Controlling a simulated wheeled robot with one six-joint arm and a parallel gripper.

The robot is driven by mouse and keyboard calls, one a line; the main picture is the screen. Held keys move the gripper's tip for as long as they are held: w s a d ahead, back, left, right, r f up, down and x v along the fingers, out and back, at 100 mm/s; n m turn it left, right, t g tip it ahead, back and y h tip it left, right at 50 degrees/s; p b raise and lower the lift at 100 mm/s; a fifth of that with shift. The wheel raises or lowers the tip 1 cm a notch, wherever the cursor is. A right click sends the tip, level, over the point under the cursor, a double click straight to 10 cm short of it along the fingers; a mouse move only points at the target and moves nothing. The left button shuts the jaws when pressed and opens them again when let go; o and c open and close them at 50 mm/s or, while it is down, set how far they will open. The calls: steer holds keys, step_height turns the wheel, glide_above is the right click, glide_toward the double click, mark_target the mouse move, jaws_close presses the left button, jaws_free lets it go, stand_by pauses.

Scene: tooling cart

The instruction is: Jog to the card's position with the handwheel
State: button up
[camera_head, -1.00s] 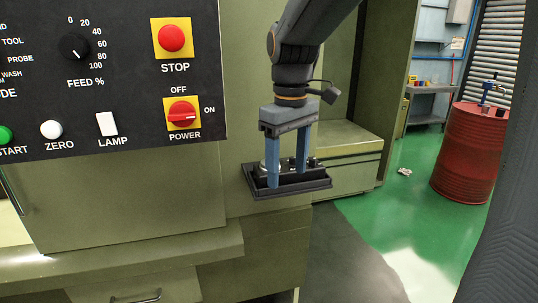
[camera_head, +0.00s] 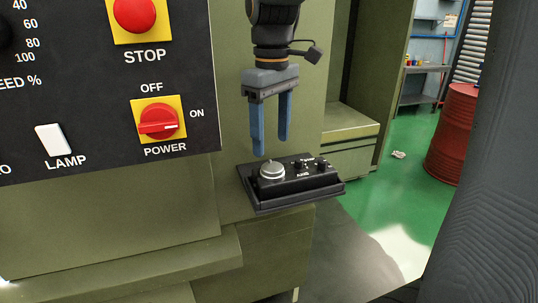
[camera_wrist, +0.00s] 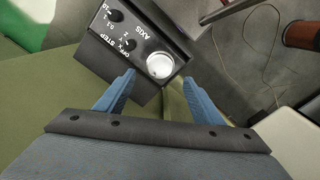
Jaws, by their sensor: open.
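The handwheel (camera_head: 271,169) is a round silver knob at the left end of a black pendant box (camera_head: 318,187) on a tray at the machine's corner. In the wrist view the handwheel (camera_wrist: 160,65) shows as a pale disc beyond my fingertips, beside the AXIS and STEP knobs. My gripper (camera_head: 272,148) is open, with two blue fingers pointing down, above the box and apart from it. In the wrist view my gripper (camera_wrist: 162,82) has nothing between its fingers. No card can be made out.
The black control panel (camera_head: 100,95) with the red STOP button (camera_head: 135,12), POWER switch (camera_head: 158,121) and LAMP switch (camera_head: 54,139) stands at left. A red drum (camera_head: 452,135) stands on the green floor at right. The floor between is mostly clear.

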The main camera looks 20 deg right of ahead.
mark_target(271, 166)
steer(key=shift+f+p, duration=0.55)
steer(key=shift+f, duration=2.65)
steer(key=c, duration=1.1)
steer(key=shift+o, duration=0.2)
steer(key=shift+n+p, duration=0.3)
steer(key=shift+n, duration=0.1)
steer(key=n+p, duration=0.2)
steer(key=n, duration=0.2)
steer(key=shift+s+r+n+p, duration=0.1)
steer(key=shift+n+p, duration=1.35)
steer(key=shift+n, duration=1.45)
